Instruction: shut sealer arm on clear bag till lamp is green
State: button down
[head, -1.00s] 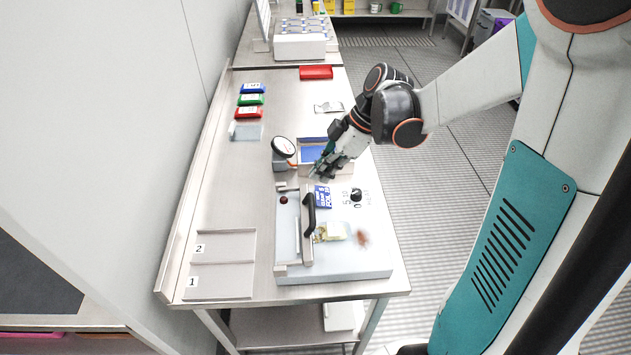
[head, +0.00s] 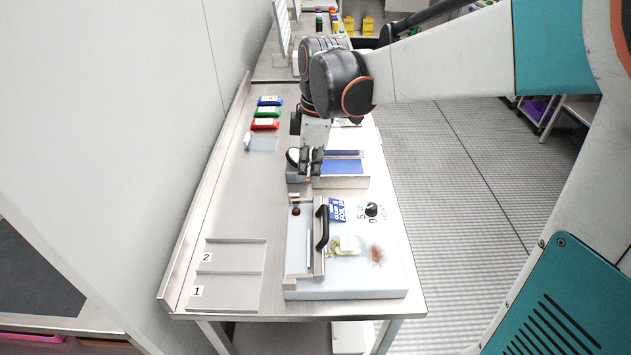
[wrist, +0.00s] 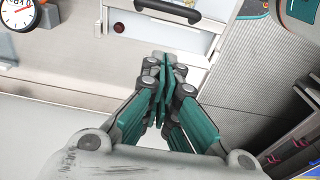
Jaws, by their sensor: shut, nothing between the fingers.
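The heat sealer (head: 345,289) is a pale box at the near end of the steel table. Its sealer arm has a black handle (head: 323,227) on top; I cannot tell how far down the arm is. The round lamp (head: 296,211) looks dark red. The clear bag (head: 346,245), with pale yellow contents, lies on the sealer just right of the handle. My gripper (head: 310,174) is shut and empty, beyond the sealer's far edge. In the wrist view my fingers (wrist: 163,85) are together, apart from the sealer's black handle (wrist: 168,10) and lamp (wrist: 119,27).
A dial scale (wrist: 14,18) stands close beside my gripper, partly hidden in the head view. A blue-lined tray (head: 342,181) is to its right. A two-slot rack (head: 235,257) marked 1 and 2 lies left of the sealer. Red, green and blue packs (head: 266,113) lie farther back.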

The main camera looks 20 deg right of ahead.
jog(key=b, duration=0.3)
send_over(321, 230)
jog(key=w+a, duration=0.1)
jog(key=a, duration=0.3)
notch_tip(321, 230, down, 9)
jog(key=d+f, duration=0.1)
jog(key=d+f+b, duration=0.1)
jog(key=f, duration=0.1)
jog(key=shift+s+d, duration=0.1)
jog(key=shift+s+d+f, duration=0.1)
jog(key=shift+d+f, duration=0.15)
jog(key=shift+f, duration=0.05)
jog(key=shift+s+d+f+b, duration=0.25)
jog(key=shift+d+f+b, duration=0.2)
jog(key=shift+d+f, duration=0.3)
jog(key=shift+a+r, duration=0.1)
